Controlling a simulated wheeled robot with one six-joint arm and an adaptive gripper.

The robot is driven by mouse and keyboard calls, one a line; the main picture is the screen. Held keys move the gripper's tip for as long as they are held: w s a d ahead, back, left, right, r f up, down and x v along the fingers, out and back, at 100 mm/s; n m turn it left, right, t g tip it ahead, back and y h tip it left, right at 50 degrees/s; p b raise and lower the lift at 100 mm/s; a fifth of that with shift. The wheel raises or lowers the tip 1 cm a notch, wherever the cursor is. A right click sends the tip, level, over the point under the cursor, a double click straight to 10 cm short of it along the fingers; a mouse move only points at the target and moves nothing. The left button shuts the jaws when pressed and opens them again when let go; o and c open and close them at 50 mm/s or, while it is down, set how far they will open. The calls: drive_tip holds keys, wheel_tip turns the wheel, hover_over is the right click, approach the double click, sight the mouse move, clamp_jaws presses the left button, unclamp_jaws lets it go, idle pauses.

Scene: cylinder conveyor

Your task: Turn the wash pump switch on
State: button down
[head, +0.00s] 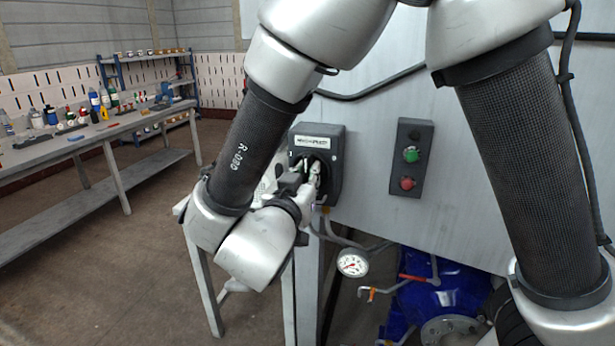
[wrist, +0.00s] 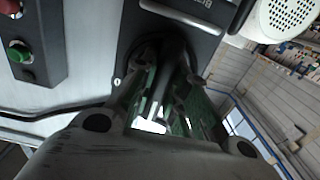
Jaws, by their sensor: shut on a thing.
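The switch box (head: 334,140) is a dark grey box with a white label, mounted on the grey panel. It also shows in the wrist view (wrist: 205,45). My gripper (head: 313,172) is at the front of this box, with its fingers reaching its face below the label. In the wrist view my gripper (wrist: 168,90) has its two fingers closed around the dark switch knob (wrist: 172,62). The fingers hide much of the knob, and its exact turn angle cannot be read.
A button box with a green button (head: 411,154) and a red button (head: 407,184) sits right of the switch. A gauge (head: 352,264) and a blue pump (head: 440,300) are below. A cluttered workbench (head: 100,140) stands at left, with open floor before it.

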drive_tip(key=c, duration=1.4)
unclamp_jaws()
drive_tip(key=v, duration=1.2)
